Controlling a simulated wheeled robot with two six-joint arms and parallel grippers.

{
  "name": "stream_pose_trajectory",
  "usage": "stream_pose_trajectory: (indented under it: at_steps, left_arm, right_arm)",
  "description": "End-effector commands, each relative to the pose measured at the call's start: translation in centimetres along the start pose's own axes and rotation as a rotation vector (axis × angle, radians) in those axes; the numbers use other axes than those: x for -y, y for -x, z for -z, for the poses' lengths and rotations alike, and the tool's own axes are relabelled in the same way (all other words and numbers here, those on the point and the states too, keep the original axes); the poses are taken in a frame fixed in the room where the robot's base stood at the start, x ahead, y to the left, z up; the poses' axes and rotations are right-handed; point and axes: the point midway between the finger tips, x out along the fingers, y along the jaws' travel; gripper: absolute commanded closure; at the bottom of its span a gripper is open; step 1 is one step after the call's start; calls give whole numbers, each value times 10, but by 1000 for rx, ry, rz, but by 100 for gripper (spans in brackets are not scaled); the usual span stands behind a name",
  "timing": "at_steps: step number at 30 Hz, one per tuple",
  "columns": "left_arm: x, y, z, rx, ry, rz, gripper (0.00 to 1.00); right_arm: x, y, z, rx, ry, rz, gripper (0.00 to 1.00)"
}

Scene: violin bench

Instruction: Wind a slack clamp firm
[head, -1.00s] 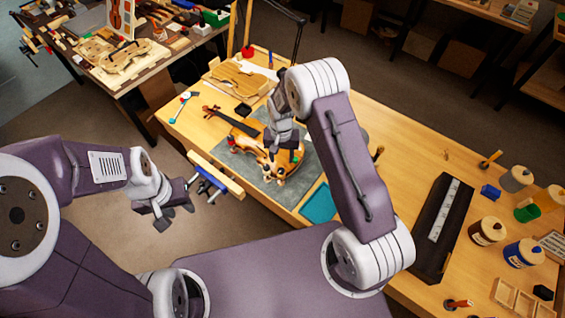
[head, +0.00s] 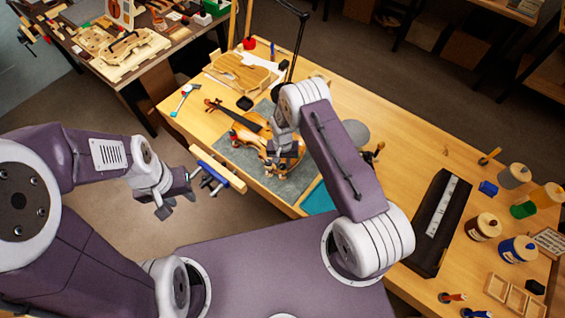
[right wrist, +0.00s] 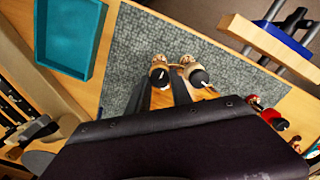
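The violin body (head: 258,136) lies on a grey mat (head: 295,186) on the bench. Small spool clamps stand along its edge. In the right wrist view two clamps with dark round tops, a left one (right wrist: 160,77) and a right one (right wrist: 198,77), stand just past my fingertips. A red-marked clamp (right wrist: 273,118) is further right. My right gripper (head: 284,152) is over the near part of the violin; its fingers (right wrist: 161,92) look apart, with wood showing between them. Contact with a clamp cannot be told. My left gripper (head: 177,204) is open and empty, off the bench's left edge.
A blue vise (head: 211,172) with a wooden jaw juts from the bench edge beside my left gripper. A teal tray (head: 318,198) is right of the mat. A dark lamp arm (head: 300,45) stands behind. Jars (head: 485,227) stand at the right.

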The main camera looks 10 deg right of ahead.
Motion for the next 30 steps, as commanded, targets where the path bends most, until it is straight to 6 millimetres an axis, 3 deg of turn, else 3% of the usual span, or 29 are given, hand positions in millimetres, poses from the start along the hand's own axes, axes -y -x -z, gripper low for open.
stream_pose_trajectory:
  at_steps: [14,30]
  left_arm:
    - [0,-13,-1,0,0,0,64]
    - [1,-52,-5,0,0,0,64]
  right_arm:
    - [0,-2,0,0,-103,0,100]
    - [1,-2,0,-1,-588,0,100]
